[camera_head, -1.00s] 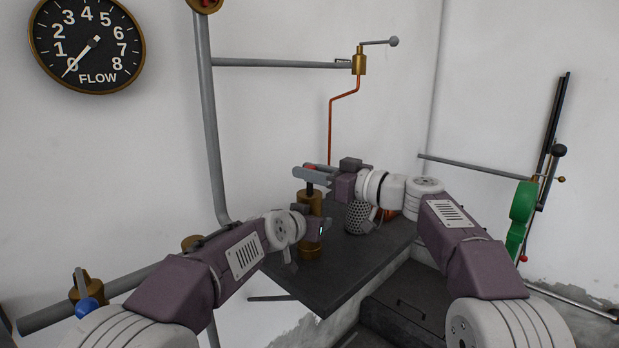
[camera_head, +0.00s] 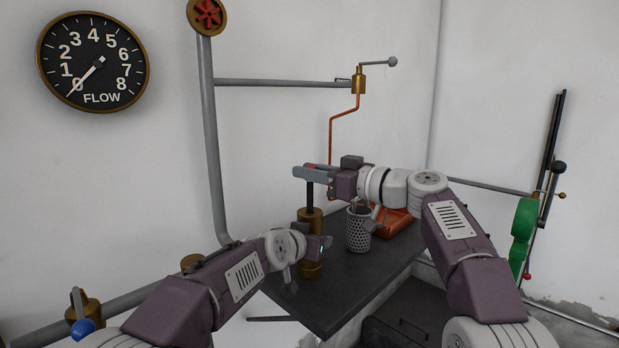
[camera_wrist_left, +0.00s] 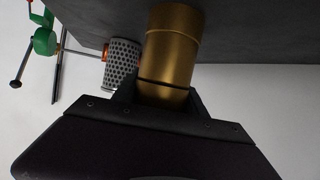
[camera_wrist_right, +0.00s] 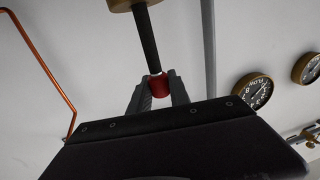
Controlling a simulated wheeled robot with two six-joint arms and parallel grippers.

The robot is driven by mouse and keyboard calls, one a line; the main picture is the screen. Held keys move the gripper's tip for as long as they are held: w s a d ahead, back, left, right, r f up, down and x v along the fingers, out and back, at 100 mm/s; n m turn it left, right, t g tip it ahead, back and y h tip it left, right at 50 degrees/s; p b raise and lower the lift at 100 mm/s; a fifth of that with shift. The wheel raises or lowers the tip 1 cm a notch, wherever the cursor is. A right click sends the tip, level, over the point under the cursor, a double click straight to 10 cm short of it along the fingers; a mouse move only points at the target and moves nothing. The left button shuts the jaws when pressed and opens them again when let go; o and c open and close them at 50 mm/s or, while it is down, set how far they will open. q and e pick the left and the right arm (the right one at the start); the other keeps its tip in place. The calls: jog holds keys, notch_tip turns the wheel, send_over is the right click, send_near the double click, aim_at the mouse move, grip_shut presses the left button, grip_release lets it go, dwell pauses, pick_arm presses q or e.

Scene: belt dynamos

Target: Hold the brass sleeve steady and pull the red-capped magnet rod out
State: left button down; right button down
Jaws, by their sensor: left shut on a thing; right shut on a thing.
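The brass sleeve (camera_head: 310,222) stands upright on the dark table. My left gripper (camera_head: 314,244) is shut around its side; the sleeve also shows between the jaws in the left wrist view (camera_wrist_left: 171,50). The magnet rod is a dark shaft (camera_head: 309,194) rising out of the sleeve's top. Its red cap (camera_wrist_right: 159,85) is between the jaws of my right gripper (camera_wrist_right: 158,90), which is shut on it. In the head view the right gripper (camera_head: 312,174) covers most of the cap. The rod's lower end is hidden inside the sleeve.
A perforated grey cup (camera_head: 359,231) and an orange tray (camera_head: 397,222) stand on the dark table (camera_head: 335,285), right of the sleeve. A copper pipe (camera_head: 331,140) runs down the wall behind. A flow gauge (camera_head: 93,62) hangs at the upper left.

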pick_arm(q)
jog(key=shift+f, duration=0.2)
pick_arm(e)
jog(key=shift+r, duration=1.25)
pick_arm(q)
jog(key=c, duration=0.6)
grip_release()
jog(key=shift+o, duration=0.2)
jog(key=shift+r, duration=0.1)
jog(key=shift+s+r, duration=0.15)
jog(key=shift+s, duration=0.05)
jog(key=v, duration=1.1)
jog(key=shift+s+a, duration=0.2)
